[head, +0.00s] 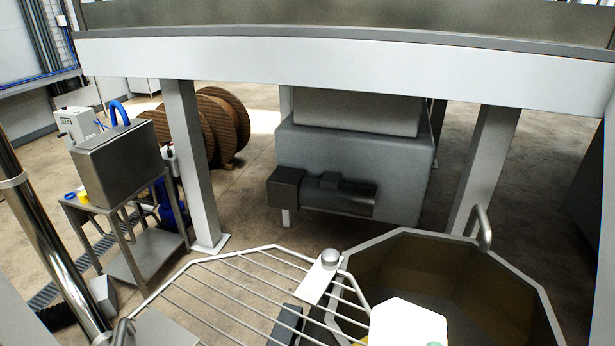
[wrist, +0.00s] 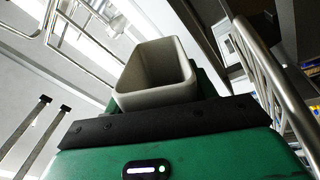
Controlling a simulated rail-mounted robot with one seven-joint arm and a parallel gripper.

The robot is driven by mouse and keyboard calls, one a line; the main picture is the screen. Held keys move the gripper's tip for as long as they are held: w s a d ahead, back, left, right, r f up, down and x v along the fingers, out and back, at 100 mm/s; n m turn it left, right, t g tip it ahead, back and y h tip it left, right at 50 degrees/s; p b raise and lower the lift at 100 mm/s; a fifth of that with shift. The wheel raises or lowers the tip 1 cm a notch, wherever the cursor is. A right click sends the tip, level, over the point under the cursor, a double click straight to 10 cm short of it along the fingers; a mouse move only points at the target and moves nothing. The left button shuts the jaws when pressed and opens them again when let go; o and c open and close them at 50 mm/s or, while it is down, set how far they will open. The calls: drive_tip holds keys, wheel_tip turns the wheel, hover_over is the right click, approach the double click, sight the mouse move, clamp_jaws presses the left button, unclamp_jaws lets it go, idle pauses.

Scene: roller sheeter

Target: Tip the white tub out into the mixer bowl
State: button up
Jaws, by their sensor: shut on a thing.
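In the wrist view my gripper (wrist: 158,118), green with a dark crossbar, is shut on the white tub (wrist: 152,97). The tub's open mouth faces the camera and shows a bare grey inside; its far part is hidden, and I see no contents. In the head view the mixer bowl (head: 535,290) is a wide, many-sided metal bowl at the lower right with a brownish inside. A white rounded shape covers its near part. I cannot make out the tub in the head view.
A wire guard (head: 240,285) lies left of the bowl, and a bar handle (head: 483,228) stands on its rim. A white beam (head: 340,70) on posts crosses behind. A steel box (head: 118,165) stands on a stand at left. In the wrist view, curved rails (wrist: 268,80) pass right of the tub.

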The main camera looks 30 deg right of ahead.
drive_tip(key=w+a+r+n+t+y+p, duration=0.1)
drive_tip(key=w+a+n+t+y+p, duration=0.1)
drive_tip(key=a+y, duration=0.3)
drive_tip(key=w+a+r+n+t+y+p, duration=0.2)
drive_tip(key=w+a+n+y+p, duration=0.2)
drive_tip(key=a, duration=0.8)
drive_tip(key=w+a+r+n+t+y+p, duration=0.2)
drive_tip(key=w+a+y+p, duration=0.3)
drive_tip(key=a, duration=0.4)
drive_tip(key=shift+n+y, duration=0.4)
drive_tip(key=shift+n, duration=0.1)
